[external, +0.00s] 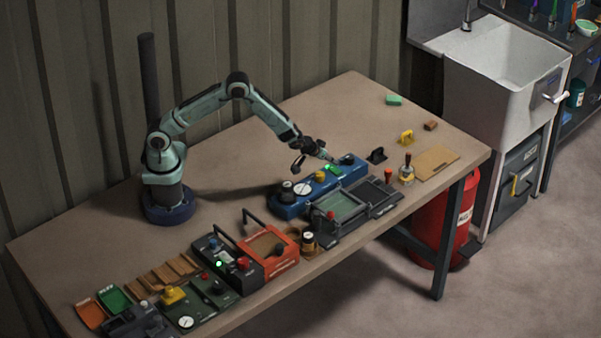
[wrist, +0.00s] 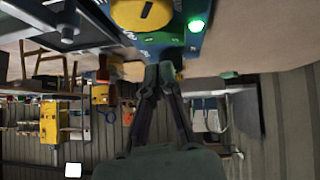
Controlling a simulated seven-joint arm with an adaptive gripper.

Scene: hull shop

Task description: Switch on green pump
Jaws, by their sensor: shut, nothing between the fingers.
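A blue control box (external: 290,211) lies near the middle of the table. It carries a gauge, a dark knob (external: 347,159) at its far right end and a bright green lamp (external: 335,169). In the wrist view the blue box (wrist: 170,38) shows a large yellow knob (wrist: 140,12) and the lit green lamp (wrist: 196,25). My gripper (external: 328,156) is shut and empty at the box's right end; its fingertips (wrist: 160,72) meet close to the box. Whether they touch it, I cannot tell. No label reading green pump is legible.
A grey unit with a screen (external: 338,206) stands in front of the blue box.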

